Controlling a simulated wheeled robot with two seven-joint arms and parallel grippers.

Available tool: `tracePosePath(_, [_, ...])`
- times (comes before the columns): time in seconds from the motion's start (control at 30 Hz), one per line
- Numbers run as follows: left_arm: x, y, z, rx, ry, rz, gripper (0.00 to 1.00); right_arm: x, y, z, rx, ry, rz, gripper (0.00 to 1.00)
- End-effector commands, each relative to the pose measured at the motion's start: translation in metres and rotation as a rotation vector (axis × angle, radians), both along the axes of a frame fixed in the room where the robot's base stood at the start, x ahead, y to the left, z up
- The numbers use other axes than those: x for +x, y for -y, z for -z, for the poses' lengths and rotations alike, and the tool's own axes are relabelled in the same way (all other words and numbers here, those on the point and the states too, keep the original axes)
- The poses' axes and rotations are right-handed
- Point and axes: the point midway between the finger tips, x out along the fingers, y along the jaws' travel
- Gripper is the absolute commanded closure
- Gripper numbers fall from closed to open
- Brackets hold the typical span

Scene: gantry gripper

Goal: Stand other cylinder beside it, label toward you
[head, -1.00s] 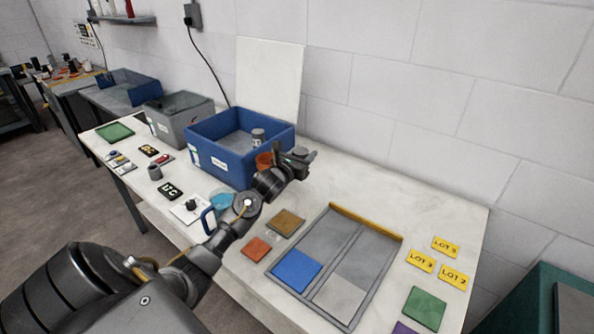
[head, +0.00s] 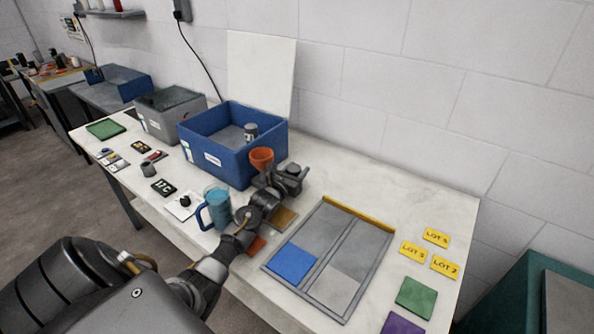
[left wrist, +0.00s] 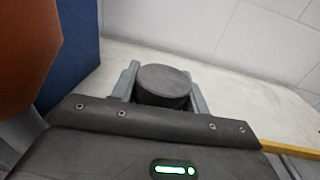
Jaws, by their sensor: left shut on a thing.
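My left gripper (head: 288,178) is over the table just right of the blue bin, shut on a dark cylinder. In the left wrist view the cylinder's dark round top (left wrist: 163,83) shows between the two grey fingers; no label is visible on it. A grey cylinder with a pale label (head: 251,132) stands upright inside the blue bin (head: 238,160), near its right side. My right gripper is not in view.
An orange pot (head: 261,157) is close beside my left gripper. A blue mug (head: 217,208) stands left of my forearm. A divided tray (head: 345,312) with a blue panel lies to the right, beside yellow lot cards (head: 436,236). Bare tabletop lies behind the tray.

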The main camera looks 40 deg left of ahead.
Motion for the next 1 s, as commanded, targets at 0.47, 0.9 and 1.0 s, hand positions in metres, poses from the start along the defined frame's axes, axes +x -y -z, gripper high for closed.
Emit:
tracePosePath(0.47, [0.0, 0.0, 0.002, 0.0, 0.0, 0.0, 0.33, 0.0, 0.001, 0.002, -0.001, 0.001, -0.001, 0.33])
tracePosePath(0.9, [-0.028, 0.003, -0.005, 0.002, -0.005, 0.001, 0.33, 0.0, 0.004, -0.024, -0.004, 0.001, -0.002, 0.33])
tracePosePath(1.0, [-0.051, 0.006, -0.005, 0.002, -0.005, 0.001, 0.33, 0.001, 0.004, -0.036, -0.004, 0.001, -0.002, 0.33])
